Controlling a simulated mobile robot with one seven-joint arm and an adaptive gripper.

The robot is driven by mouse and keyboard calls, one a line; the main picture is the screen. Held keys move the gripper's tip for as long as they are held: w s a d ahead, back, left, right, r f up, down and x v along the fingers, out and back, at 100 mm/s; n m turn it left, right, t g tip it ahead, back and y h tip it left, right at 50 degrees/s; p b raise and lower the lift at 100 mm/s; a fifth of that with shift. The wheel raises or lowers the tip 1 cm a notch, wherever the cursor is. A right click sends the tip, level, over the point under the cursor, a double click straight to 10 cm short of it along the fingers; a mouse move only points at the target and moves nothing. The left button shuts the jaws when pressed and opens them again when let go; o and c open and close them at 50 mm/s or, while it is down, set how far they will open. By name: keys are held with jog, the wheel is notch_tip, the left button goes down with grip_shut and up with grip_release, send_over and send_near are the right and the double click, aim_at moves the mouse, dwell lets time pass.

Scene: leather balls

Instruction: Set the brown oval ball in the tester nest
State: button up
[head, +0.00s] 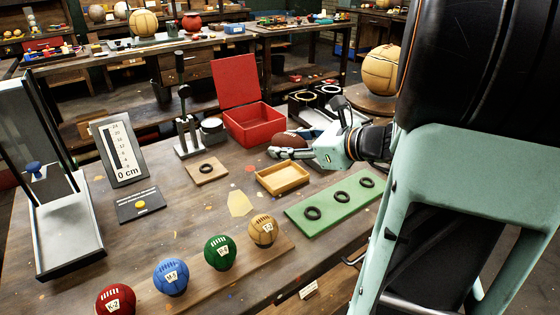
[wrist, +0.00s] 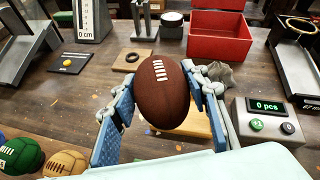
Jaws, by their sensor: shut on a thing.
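The brown oval ball (head: 286,139) with white laces is held between the fingers of my gripper (head: 300,150), above the bench near the red box. In the wrist view the ball (wrist: 163,95) stands tilted between the two blue finger pads, which touch its sides. A small wooden plate with a black ring (head: 206,169) lies left of my gripper and may be the tester nest; I cannot tell for sure. It also shows in the wrist view (wrist: 131,60), beyond the ball and to its left. The ring looks empty.
An open red box (head: 254,125) stands behind my gripper. A shallow wooden tray (head: 282,178) and a green board with three rings (head: 312,213) lie in front. A black stand (head: 187,140) and a 0 cm gauge (head: 122,155) are left. Several coloured balls line the front.

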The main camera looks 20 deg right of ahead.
jog(key=w+a+f+b, duration=0.3)
jog(key=w+a+f, duration=0.1)
jog(key=w+a, duration=0.2)
jog(key=b, duration=0.2)
send_over(241, 184)
jog(key=f, duration=0.4)
jog(key=shift+s+d+f, duration=0.3)
jog(key=shift+d+f, duration=0.1)
jog(key=shift+w+a+f+b, duration=0.1)
jog(key=shift+f+b, duration=0.05)
jog(key=shift+b, duration=0.15)
jog(key=shift+w+a+f+b, duration=0.15)
jog(key=shift+f+b, duration=0.25)
jog(key=shift+f, duration=0.5)
jog(key=shift+w+a+f+b, duration=0.1)
jog(key=shift+f+b, duration=0.3)
jog(key=shift+f, duration=0.5)
jog(key=shift+f, duration=0.2)
jog(key=o, duration=1.2)
jog(key=shift+r, duration=0.15)
